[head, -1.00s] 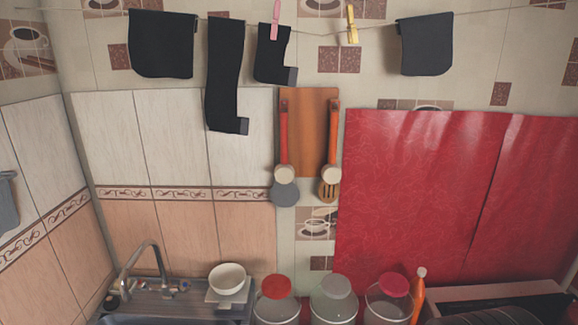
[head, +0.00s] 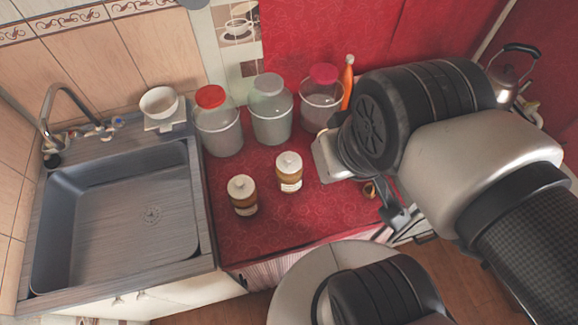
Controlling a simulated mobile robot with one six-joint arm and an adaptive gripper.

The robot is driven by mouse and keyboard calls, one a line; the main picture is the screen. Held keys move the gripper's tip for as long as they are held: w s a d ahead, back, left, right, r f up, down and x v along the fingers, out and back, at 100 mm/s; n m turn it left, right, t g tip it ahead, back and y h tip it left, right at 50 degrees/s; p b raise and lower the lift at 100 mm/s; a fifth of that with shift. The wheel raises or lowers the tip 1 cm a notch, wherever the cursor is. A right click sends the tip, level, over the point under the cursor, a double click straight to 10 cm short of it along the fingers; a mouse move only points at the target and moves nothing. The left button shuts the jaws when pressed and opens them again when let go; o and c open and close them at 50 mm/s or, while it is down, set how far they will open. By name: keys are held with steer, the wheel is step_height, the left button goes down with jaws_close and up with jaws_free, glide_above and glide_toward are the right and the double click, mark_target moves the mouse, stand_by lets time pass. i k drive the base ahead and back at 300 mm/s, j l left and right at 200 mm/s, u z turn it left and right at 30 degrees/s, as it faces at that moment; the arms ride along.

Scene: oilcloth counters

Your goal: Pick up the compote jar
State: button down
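Two small jars with white lids and brown contents stand upright on the red counter, a left one (head: 243,196) and a right one (head: 289,173). Behind them stand three larger clear jars: one with a red lid (head: 220,128), one with a grey lid (head: 271,112) and one with a dark pink lid (head: 321,101). I cannot tell by label which is the compote jar. My gripper (head: 372,192) is over the right part of the counter, right of the small jars and apart from them. My arm partly hides it, so its opening is unclear.
A grey sink (head: 120,215) with a tap (head: 62,105) lies left of the red counter (head: 300,225). A white bowl (head: 159,102) sits at its back edge. An orange bottle (head: 347,82) stands behind my arm. A kettle (head: 508,75) is at the far right.

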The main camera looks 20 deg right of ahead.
mark_target(291, 183)
steer(key=u, duration=1.5)
steer(key=k+l+u, duration=0.35)
steer(key=l, duration=0.2)
steer(key=k+l+u, duration=0.4)
steer(key=k, duration=0.05)
